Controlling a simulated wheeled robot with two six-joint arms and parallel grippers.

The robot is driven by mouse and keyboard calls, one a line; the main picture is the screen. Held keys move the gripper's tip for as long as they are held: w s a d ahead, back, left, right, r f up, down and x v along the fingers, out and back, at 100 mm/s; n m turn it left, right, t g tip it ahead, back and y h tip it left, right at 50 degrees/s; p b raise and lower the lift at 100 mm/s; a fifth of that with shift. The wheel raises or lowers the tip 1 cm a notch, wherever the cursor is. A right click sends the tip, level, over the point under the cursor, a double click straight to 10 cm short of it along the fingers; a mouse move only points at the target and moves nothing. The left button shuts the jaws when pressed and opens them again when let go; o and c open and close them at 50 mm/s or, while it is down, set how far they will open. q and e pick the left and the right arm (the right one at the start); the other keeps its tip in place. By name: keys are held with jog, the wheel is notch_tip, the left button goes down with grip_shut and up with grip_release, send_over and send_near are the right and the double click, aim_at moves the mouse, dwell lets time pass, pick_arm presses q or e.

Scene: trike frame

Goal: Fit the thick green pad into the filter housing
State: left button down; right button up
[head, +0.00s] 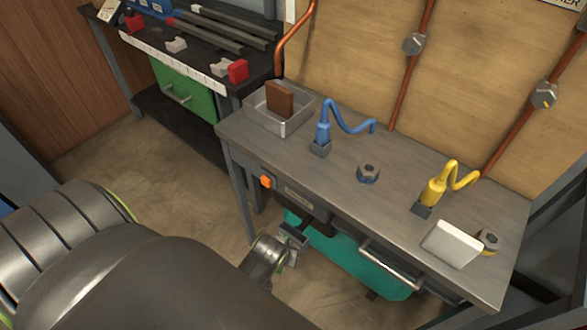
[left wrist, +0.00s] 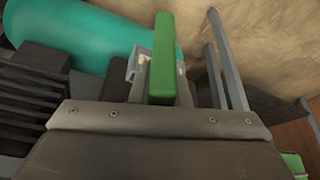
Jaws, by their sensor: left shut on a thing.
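The thick green pad (left wrist: 162,55) stands out long and narrow in the left wrist view, held in my left gripper. In the head view my left gripper (head: 291,237) is low in front of the workbench, beside the teal tank, and the pad cannot be made out there. In the left wrist view a pale metal part (left wrist: 133,66) shows beside the pad; I cannot tell whether it belongs to the filter housing. I cannot clearly identify the housing in either view. My right gripper is not in view.
The workbench (head: 330,165) overhangs the teal tank (head: 345,258). A black ribbed block (left wrist: 35,85) is left of the pad in the left wrist view, and grey legs (left wrist: 228,62) are right. A metal tray (head: 258,109) holds a brown block (head: 280,98). Open floor lies left of the bench.

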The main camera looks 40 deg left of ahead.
pick_arm(q)
jog(key=w+a, duration=0.3)
jog(key=w, duration=0.7)
jog(key=shift+w+a+f+b, duration=0.2)
jog(key=shift+w+f+b, duration=0.1)
jog(key=shift+b, duration=0.1)
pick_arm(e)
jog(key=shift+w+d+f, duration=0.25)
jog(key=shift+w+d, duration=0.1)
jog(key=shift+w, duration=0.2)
pick_arm(q)
jog(key=shift+s, duration=0.1)
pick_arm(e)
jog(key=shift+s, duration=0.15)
pick_arm(q)
jog(key=shift+f, duration=0.45)
jog(key=c, duration=1.4)
grip_release()
jog(key=shift+o, duration=0.2)
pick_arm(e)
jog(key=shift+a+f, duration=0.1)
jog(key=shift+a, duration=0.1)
